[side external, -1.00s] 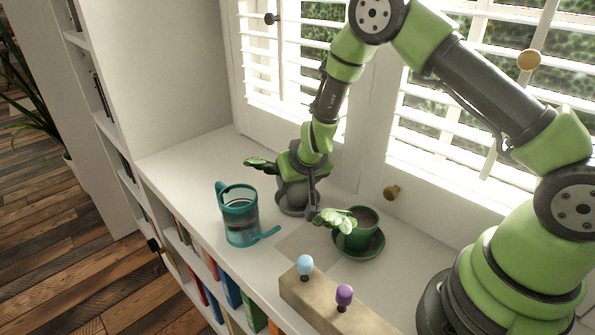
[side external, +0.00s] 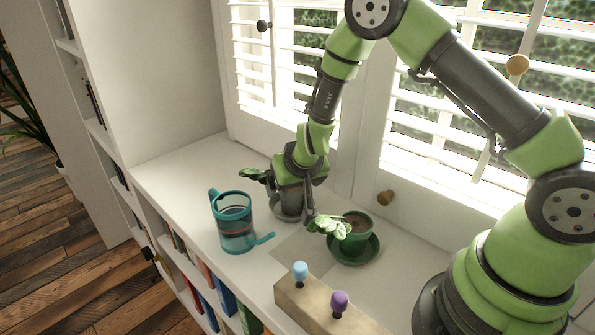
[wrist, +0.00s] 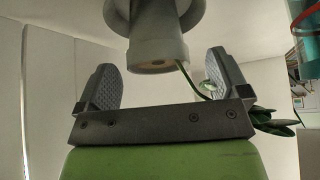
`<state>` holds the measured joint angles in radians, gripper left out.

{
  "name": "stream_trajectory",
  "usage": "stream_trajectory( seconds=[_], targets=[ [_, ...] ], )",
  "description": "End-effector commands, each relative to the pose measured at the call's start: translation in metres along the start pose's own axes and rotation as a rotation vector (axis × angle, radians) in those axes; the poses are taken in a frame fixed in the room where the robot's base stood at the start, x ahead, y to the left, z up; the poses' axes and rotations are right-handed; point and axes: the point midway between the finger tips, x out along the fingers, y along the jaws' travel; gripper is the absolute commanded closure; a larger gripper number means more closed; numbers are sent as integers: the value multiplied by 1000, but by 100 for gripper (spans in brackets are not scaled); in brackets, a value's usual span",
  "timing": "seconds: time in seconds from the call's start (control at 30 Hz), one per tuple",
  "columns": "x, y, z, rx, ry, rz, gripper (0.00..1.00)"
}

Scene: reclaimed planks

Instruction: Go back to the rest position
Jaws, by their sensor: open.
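My gripper (side external: 305,200) is low over the white shelf top, at a grey plant pot (side external: 288,199) on a grey saucer. In the wrist view my gripper (wrist: 161,68) has its two fingers wide apart. The grey pot (wrist: 158,52) shows between and just beyond the fingertips, with a clear gap at each side; the fingers do not grip it. The pot is partly hidden behind my gripper in the side view. Its dark green leaves (side external: 252,174) stick out to the left.
A green pot (side external: 356,232) with pale leaves stands on a green saucer close right of my gripper. A teal glass press (side external: 235,226) stands at left. A wooden block (side external: 314,307) with blue and purple knobs is in front. Shutters (side external: 275,60) rise behind.

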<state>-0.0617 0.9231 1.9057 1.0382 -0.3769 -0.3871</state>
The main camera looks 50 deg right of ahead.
Motion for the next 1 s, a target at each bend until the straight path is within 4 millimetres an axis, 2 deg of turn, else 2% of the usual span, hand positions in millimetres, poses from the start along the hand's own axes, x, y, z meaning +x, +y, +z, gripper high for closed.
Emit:
stream_trajectory(
  seconds=[0.1,0.3,0.57,0.67,0.77,0.83,1.0],
  targets=[
    [-24,-1,-1,0,4,-3,7],
    [-59,-1,0,1,3,-3,7],
    [-83,-2,-2,4,6,-15,7],
    [-102,-8,-11,24,20,-82,7],
    [-136,-17,-23,48,38,-201,7],
    [-167,-22,-28,58,42,-297,7],
    [-242,-17,-20,48,24,-465,7]
  ],
)
